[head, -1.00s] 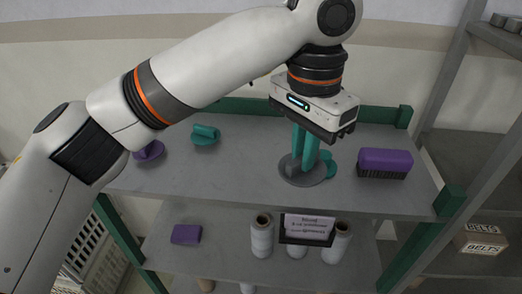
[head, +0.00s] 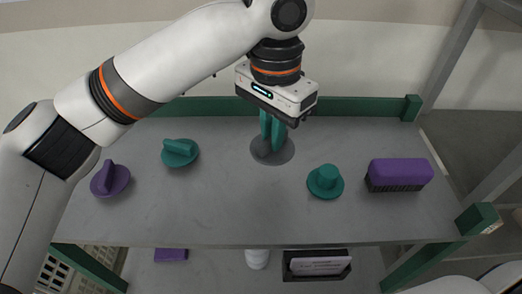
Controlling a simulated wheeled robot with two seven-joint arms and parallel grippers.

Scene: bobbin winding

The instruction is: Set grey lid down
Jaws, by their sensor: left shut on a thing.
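The grey lid (head: 286,152) is a flat round disc on the grey shelf top (head: 225,205), toward the back middle. My left gripper (head: 272,146) points down with its teal fingers shut on the lid's raised middle part, which the fingers mostly hide. The lid looks level and at or very near the surface; I cannot tell if it touches. My right gripper is not in view.
A teal lid (head: 180,152) and a purple lid (head: 110,179) lie to the left. The shelf front is clear. A green rail (head: 355,107) runs along the back.

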